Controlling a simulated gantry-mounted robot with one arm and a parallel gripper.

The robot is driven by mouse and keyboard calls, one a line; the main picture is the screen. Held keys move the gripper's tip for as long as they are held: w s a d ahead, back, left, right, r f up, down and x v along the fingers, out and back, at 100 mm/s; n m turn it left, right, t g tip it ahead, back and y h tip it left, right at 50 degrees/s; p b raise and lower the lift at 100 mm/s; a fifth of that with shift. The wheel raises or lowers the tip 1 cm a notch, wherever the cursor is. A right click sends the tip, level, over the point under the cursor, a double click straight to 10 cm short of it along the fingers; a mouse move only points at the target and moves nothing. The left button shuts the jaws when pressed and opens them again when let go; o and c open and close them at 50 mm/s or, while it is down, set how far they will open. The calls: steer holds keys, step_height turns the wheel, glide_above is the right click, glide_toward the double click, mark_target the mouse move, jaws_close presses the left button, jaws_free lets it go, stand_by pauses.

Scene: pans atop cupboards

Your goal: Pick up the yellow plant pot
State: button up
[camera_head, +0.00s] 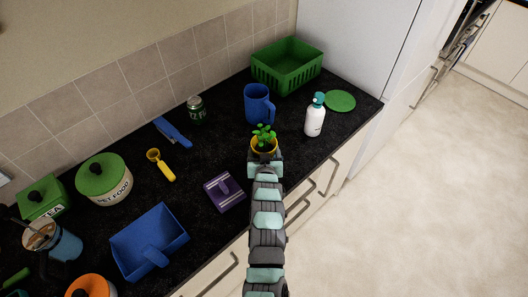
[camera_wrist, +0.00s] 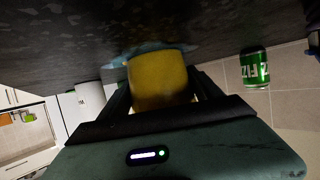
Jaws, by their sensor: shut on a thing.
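The yellow plant pot (camera_head: 264,149) with a green plant stands upright at the front edge of the dark counter. My gripper (camera_head: 264,155) is at the pot from the front, with the arm reaching in from below. In the wrist view the yellow pot (camera_wrist: 161,80) sits between the two dark fingers of my gripper (camera_wrist: 162,92), which are shut on it. The plant is not clearly seen in the wrist view. Whether the pot touches the counter or is slightly above it, I cannot tell.
A blue mug (camera_head: 257,106) stands just behind the pot, and a white bottle (camera_head: 315,118) stands to its right. A purple box (camera_head: 225,191) lies to the left. A green basket (camera_head: 287,65) is at the back. A green can (camera_wrist: 254,68) shows in the wrist view.

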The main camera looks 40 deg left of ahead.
steer(key=c, duration=0.4)
steer(key=shift+r, duration=0.2)
